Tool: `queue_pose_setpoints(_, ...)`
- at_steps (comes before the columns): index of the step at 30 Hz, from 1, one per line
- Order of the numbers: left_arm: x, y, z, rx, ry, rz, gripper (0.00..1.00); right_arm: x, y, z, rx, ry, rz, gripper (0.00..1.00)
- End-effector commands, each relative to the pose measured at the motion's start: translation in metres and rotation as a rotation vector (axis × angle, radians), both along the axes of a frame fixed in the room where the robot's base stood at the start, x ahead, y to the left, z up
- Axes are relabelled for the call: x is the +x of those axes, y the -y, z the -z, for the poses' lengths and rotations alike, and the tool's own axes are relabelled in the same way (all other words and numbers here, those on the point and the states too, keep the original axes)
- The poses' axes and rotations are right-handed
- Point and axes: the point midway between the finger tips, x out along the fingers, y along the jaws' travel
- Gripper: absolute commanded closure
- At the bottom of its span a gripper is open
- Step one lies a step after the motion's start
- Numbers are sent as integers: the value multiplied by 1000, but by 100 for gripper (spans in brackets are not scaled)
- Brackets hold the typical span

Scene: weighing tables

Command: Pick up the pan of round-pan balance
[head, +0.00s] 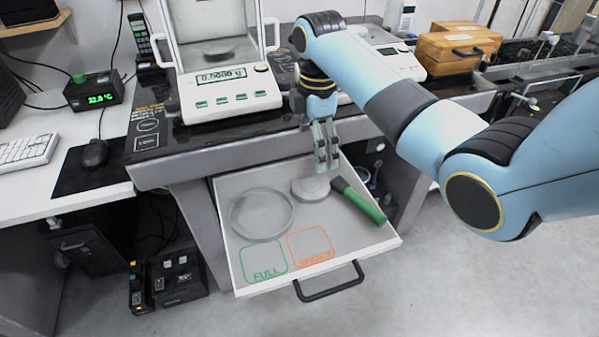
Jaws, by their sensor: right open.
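A balance (230,95) with a glass draft shield stands on the dark bench, its display lit. A round grey pan (219,53) shows inside the shield. A second white balance (401,65) is partly hidden behind my right arm; its pan cannot be made out. Below, an open drawer (372,243) holds a small round grey disc (311,190). My right gripper (327,168) points down over the drawer, open, its fingertips just above or beside the disc; contact cannot be told. My left gripper is not in view.
The drawer also holds a wide shallow round dish (262,236), a green-handled tool (360,202), and green FULL (264,259) and orange (311,246) outlines. Its black handle (330,290) sticks out in front. A wooden box (457,48) stands at the back right.

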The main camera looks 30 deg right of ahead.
Motion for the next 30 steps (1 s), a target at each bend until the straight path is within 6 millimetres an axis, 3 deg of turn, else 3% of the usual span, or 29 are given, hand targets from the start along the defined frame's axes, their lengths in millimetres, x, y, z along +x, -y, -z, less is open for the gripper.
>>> queue_pose_setpoints(6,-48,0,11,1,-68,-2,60,-1,0,38,1,-6,-3,0)
queue_pose_setpoints(10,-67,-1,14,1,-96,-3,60,-1,0,51,1,-4,-3,0)
queue_pose_setpoints(14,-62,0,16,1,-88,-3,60,-2,0,62,1,-5,-2,0)
queue_pose_setpoints(22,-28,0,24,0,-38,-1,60,-6,0,102,1,-4,-2,0)
queue_pose_setpoints(30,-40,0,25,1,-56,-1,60,-5,0,105,0,-1,-2,0)
